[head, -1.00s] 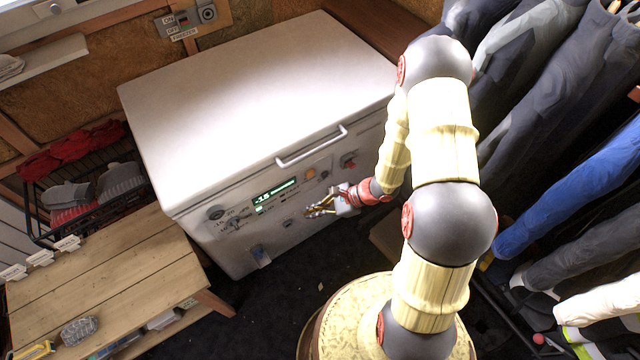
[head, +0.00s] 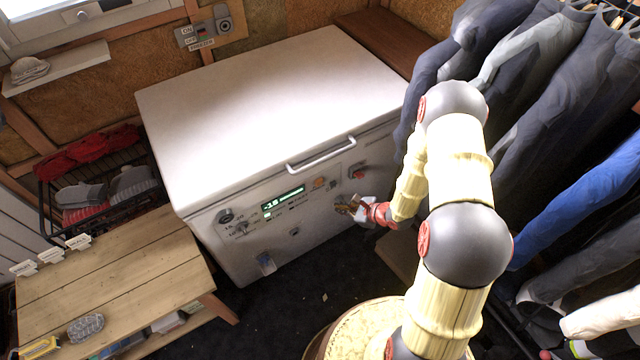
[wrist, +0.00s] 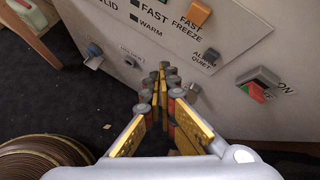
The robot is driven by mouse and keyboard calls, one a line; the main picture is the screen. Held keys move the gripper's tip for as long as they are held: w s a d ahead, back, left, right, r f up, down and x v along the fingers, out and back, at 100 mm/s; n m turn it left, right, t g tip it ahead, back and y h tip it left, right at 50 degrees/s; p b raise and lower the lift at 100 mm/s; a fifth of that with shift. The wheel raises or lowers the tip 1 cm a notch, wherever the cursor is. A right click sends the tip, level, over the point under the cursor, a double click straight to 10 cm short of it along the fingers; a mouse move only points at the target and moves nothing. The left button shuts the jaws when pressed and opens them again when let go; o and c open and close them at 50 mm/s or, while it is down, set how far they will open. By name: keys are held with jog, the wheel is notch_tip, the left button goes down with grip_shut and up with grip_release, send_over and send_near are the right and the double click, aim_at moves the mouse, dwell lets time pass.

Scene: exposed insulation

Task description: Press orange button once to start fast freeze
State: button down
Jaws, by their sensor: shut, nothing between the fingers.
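The orange button (head: 319,183) is on the white chest freezer's front panel, right of the lit green display. In the wrist view the orange button (wrist: 199,13) is at the top edge, above the "FAST FREEZE" label, and looks unobstructed. My gripper (head: 343,205) is in front of the panel, below and right of the button in the head view. In the wrist view my gripper (wrist: 166,70) has its yellow fingers shut and empty, with the tips below and left of the button. I cannot tell whether the tips touch the panel.
A red-and-green switch (wrist: 258,88) marked "ON" and a small dark "ALARM QUIET" button (wrist: 207,58) are near the gripper. The freezer lid (head: 270,100) is closed. A wooden bench (head: 120,285) stands left; hanging clothes (head: 550,130) crowd the right. Dark floor lies in front.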

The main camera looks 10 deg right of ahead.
aim_at(319, 182)
jog(key=w+a, duration=0.2)
jog(key=w, duration=0.6)
jog(key=shift+w+a, duration=0.15)
jog(key=shift+a, duration=0.2)
jog(key=shift+w, duration=0.1)
dwell(1.2)
jog(key=shift+w+a+b, duration=0.15)
jog(key=shift+w+b, duration=0.15)
jog(key=shift+b, duration=0.15)
jog(key=shift+w+a, duration=0.15)
jog(key=shift+w, duration=0.45)
dwell(0.8)
jog(key=shift+s, duration=0.1)
jog(key=shift+s+d+b, duration=0.3)
jog(key=shift+s+b, duration=0.1)
jog(key=shift+s, duration=0.5)
